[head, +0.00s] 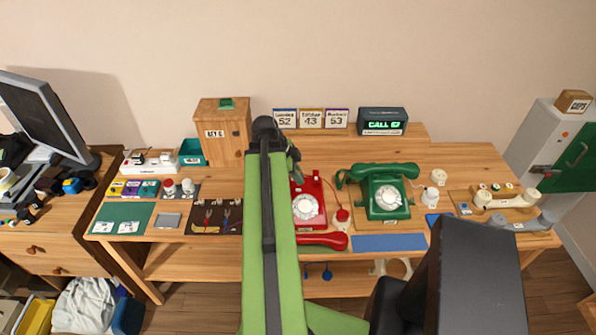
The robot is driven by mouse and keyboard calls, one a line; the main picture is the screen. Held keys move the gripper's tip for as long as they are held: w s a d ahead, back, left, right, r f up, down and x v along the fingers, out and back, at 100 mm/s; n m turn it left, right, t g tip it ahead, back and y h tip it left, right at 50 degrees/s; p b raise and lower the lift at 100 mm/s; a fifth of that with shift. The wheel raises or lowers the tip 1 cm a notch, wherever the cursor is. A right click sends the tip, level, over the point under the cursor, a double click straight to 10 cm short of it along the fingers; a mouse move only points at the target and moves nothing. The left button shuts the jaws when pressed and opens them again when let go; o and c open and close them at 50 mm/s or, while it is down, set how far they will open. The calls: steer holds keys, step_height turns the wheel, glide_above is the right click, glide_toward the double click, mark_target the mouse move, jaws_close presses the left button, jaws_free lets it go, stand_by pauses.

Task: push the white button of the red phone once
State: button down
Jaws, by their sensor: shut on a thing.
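The red phone (308,213) stands on the table right of my arm, with a white dial on its front. Its red handset (322,240) lies off the cradle, in front of the body near the table edge. A small red and white piece (341,218) stands at its right, near a red cord; I cannot tell whether it is the white button. My gripper (295,178) is a small dark shape at the phone's back left. My green arm hides most of it. Its fingers and anything between them cannot be made out.
A green phone (386,197) stands close on the right, with a blue mat (389,243) in front. A wooden box (224,130) and a dark CALL sign (383,121) stand at the back. Cream and grey handsets lie at right. Tools lie on a brown mat (201,229) at left.

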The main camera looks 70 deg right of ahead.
steer(key=shift+w+d+f+b, duration=0.1)
steer(key=shift+d+f+b, duration=0.2)
steer(key=shift+f+b, duration=0.45)
steer(key=shift+w+d+f+b, duration=0.15)
steer(key=shift+d+f+b, duration=0.15)
steer(key=shift+f+b, duration=0.35)
steer(key=shift+w+d+f+b, duration=0.1)
steer(key=shift+d+f+b, duration=0.2)
steer(key=shift+f+b, duration=0.45)
steer(key=shift+f, duration=0.1)
steer(key=shift+s+d+f, duration=0.1)
steer(key=shift+d+f, duration=0.05)
steer(key=shift+f, duration=0.15)
steer(key=shift+d+f+b, duration=0.15)
steer(key=shift+f+b, duration=0.2)
steer(key=shift+b, duration=0.25)
steer(key=shift+r, duration=0.1)
steer(key=a+r+p, duration=0.1)
steer(key=r+p, duration=0.1)
steer(key=a+r+p, duration=0.1)
steer(key=r+p, duration=0.1)
steer(key=s+r+p, duration=0.1)
steer(key=r+p, duration=0.1)
steer(key=shift+a+r+p, duration=0.25)
steer(key=shift+a+p, duration=0.1)
steer(key=shift+a, duration=0.05)
steer(key=shift+f, duration=0.1)
